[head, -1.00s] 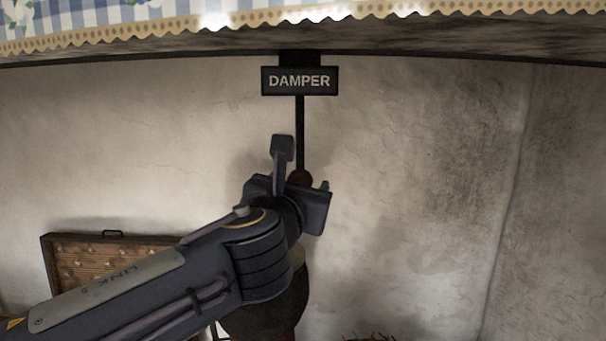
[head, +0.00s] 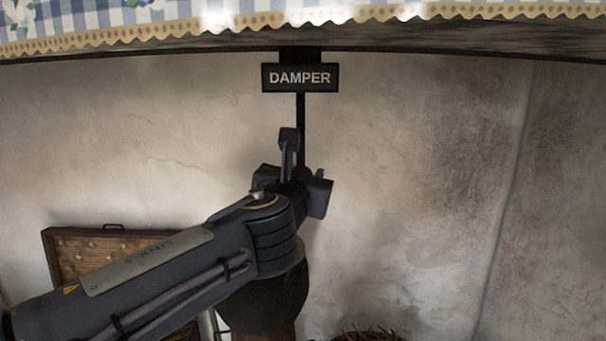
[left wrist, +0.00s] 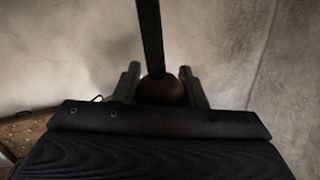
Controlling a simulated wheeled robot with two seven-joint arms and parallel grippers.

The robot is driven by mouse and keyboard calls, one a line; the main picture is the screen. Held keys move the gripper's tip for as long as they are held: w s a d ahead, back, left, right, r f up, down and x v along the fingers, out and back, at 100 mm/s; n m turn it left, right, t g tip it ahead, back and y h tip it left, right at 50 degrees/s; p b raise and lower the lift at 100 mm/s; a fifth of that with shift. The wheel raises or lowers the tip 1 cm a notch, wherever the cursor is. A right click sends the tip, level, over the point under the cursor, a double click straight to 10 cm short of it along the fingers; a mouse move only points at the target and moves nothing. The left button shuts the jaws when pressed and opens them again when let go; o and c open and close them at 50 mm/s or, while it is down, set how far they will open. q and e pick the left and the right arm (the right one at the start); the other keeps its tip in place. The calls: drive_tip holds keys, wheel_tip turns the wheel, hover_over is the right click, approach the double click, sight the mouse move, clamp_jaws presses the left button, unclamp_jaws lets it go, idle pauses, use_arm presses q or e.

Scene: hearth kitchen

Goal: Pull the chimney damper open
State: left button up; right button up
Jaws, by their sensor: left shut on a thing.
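The black damper sign (head: 300,77) with white lettering hangs under the mantel shelf. A dark damper rod (head: 301,122) runs down from behind it to my left gripper (head: 302,180). In the left wrist view the rod (left wrist: 151,35) ends in a brown round knob (left wrist: 162,90). The two fingers of my left gripper (left wrist: 162,84) stand on either side of the knob and are shut on it. In the head view my gripper and wrist hide the knob. My right gripper is in no view.
A mantel shelf with a checked, scalloped cloth (head: 400,12) crosses the top. A brown open case (head: 95,258) stands at lower left, partly behind my arm. A dark rounded pot (head: 265,305) is below my wrist. The plaster wall (head: 420,180) to the right is clear.

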use_arm(q)
clamp_jaws()
wheel_tip(320, 180, down, 8)
drive_tip(key=b, duration=0.6)
drive_tip(key=shift+r, duration=0.2)
drive_tip(key=o, duration=1.2)
unclamp_jaws()
drive_tip(key=shift+r, duration=0.1)
